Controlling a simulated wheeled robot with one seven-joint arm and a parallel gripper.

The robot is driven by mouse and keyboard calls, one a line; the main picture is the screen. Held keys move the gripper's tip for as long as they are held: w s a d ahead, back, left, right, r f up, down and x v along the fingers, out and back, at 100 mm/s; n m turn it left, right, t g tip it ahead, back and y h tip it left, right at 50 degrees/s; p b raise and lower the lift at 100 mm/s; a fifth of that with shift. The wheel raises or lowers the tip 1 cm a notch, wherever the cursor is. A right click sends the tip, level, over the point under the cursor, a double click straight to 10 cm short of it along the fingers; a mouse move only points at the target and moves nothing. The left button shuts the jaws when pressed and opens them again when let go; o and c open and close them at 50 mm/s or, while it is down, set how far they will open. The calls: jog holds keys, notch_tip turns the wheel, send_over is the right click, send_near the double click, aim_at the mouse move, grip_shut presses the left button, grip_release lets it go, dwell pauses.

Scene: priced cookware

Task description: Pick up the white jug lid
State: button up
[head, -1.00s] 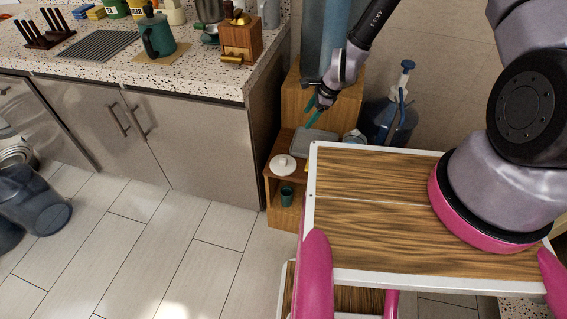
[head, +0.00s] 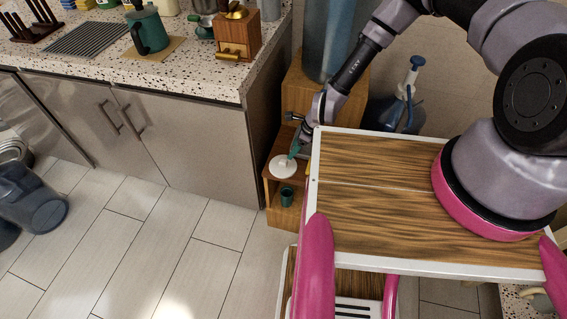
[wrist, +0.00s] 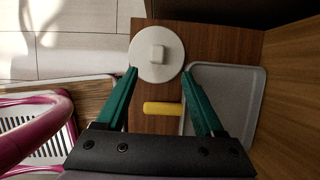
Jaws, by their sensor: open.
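The white jug lid (head: 283,166) is a flat round disc with a small square knob. It lies on a low wooden shelf beside the counter. In the wrist view the lid (wrist: 157,54) is at the top middle, just beyond my fingertips. My gripper (head: 296,150) reaches down to the shelf at the lid's right edge in the head view. In the wrist view my gripper (wrist: 160,72) has its two green fingers apart, with nothing held between them. The fingertips overlap the lid's near edge in the picture; I cannot tell whether they touch it.
A grey tray (wrist: 228,95) lies right of the lid, under my right finger. A yellow cylinder (wrist: 162,108) lies between the fingers, nearer the wrist. A green cup (head: 287,196) stands below the lid's shelf. A wooden side wall (wrist: 292,90) bounds the shelf at right.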

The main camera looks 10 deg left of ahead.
aim_at(283, 161)
jog(key=x, duration=0.3)
jog(key=shift+f, duration=0.1)
jog(key=shift+x, duration=2.6)
jog(key=shift+s+a, duration=0.25)
grip_shut()
